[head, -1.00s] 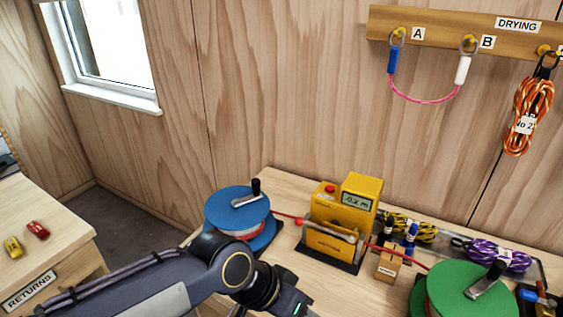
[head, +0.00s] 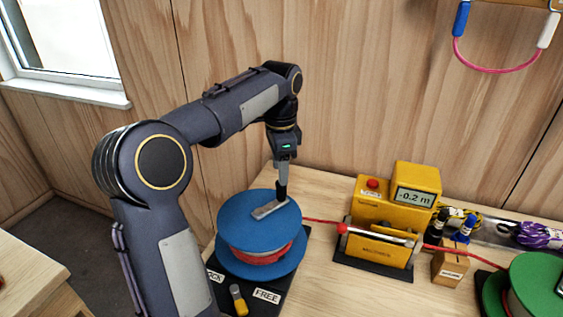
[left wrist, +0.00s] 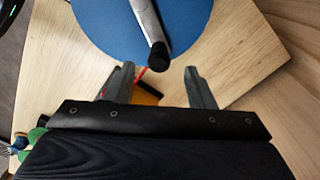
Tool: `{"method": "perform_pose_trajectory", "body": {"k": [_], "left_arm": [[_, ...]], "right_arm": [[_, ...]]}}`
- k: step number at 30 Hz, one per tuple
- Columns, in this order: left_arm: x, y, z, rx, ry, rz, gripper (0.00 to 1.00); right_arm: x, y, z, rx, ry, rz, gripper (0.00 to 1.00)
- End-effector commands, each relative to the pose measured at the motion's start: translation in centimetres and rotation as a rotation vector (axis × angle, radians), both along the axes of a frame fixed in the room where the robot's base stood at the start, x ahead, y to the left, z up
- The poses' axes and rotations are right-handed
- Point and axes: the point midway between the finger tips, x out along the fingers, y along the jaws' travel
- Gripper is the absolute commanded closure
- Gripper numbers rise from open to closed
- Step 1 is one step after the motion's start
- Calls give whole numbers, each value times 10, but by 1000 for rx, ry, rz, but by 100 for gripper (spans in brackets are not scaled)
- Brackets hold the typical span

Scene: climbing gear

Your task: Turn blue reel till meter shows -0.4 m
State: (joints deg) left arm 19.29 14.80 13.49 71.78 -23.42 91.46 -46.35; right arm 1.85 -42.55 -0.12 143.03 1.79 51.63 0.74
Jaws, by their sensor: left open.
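The blue reel (head: 258,221) holds red rope and stands on a black base at the bench's left end. Its grey crank arm (head: 268,209) points up and right to a black knob, largely hidden behind my gripper in the head view. My left gripper (head: 282,187) points down at the knob. In the left wrist view the black knob (left wrist: 159,57) lies just beyond the two spread fingertips (left wrist: 160,72), near the middle of the gap. The yellow meter (head: 385,222) reads -0.2 m on its display (head: 414,197). My right gripper is out of view.
Red rope runs from the blue reel through the meter to the green reel (head: 538,280) at right. A lever with a yellow end (head: 239,302) sits by the FREE label (head: 267,296). A small wooden block (head: 449,264) stands right of the meter.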

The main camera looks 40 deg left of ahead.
Motion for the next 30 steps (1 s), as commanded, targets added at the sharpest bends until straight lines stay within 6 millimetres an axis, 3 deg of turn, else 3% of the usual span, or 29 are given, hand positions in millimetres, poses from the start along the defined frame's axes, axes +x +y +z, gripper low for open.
{"method": "perform_pose_trajectory", "body": {"k": [9, 21, 30], "left_arm": [[-1, 0, -45, -1, 0, 1, 51], [0, 0, -53, -1, -3, 2, 51], [0, -1, -53, -1, -2, 2, 88]], "right_arm": [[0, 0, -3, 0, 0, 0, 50], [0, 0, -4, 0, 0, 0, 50], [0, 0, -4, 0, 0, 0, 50]]}}
